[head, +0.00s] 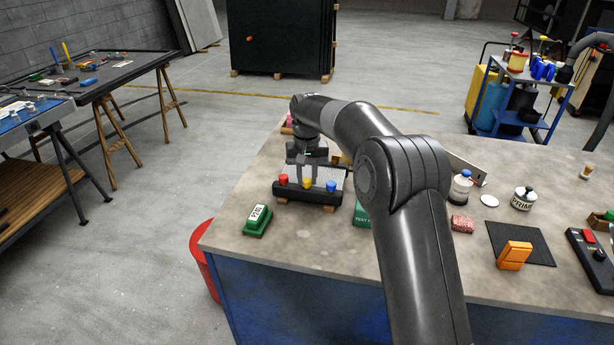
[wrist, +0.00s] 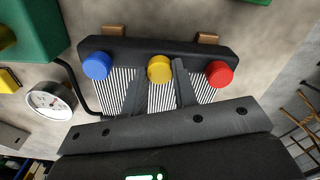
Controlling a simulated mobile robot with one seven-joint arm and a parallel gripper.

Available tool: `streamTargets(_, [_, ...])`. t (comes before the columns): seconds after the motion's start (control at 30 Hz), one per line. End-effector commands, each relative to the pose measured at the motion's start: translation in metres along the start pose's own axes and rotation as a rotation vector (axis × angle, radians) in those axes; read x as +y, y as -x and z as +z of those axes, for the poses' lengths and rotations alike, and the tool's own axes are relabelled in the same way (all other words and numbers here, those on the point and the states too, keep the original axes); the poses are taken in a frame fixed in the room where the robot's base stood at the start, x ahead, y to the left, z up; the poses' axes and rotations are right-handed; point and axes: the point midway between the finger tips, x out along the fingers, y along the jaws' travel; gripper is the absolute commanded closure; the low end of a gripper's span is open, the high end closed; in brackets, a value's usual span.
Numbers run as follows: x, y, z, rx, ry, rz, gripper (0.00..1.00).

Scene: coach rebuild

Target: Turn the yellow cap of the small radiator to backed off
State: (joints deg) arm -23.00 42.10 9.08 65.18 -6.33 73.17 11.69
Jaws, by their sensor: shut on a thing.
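The small radiator (head: 310,194), a dark bar with pale fins behind it, stands on wooden blocks on the bench. It carries a red cap (head: 283,179), the yellow cap (head: 307,184) in the middle and a blue cap (head: 331,186). In the wrist view the yellow cap (wrist: 160,68) sits between the fingers of my gripper (wrist: 160,75), one finger on each side. My gripper is shut on the yellow cap. The blue cap (wrist: 97,65) and red cap (wrist: 220,73) are clear of the fingers. No mark showing the cap's turn is readable.
A green labelled block (head: 258,221) lies left of the radiator near the bench edge. A round gauge (wrist: 50,100) on a black hose sits beside the radiator. My arm hides part of the bench. Bottles, an orange block (head: 514,255) and a black mat stand at right.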

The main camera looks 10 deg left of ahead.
Motion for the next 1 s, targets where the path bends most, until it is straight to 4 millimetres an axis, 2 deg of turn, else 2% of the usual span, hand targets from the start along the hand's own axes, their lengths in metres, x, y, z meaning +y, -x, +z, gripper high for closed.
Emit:
streamTargets(0.6, [-0.0008,0.0009,-0.0002,0.002,0.550,-0.001,0.97])
streamTargets(1.0, [-0.0004,0.0008,-0.0002,0.002,0.736,0.000,0.97])
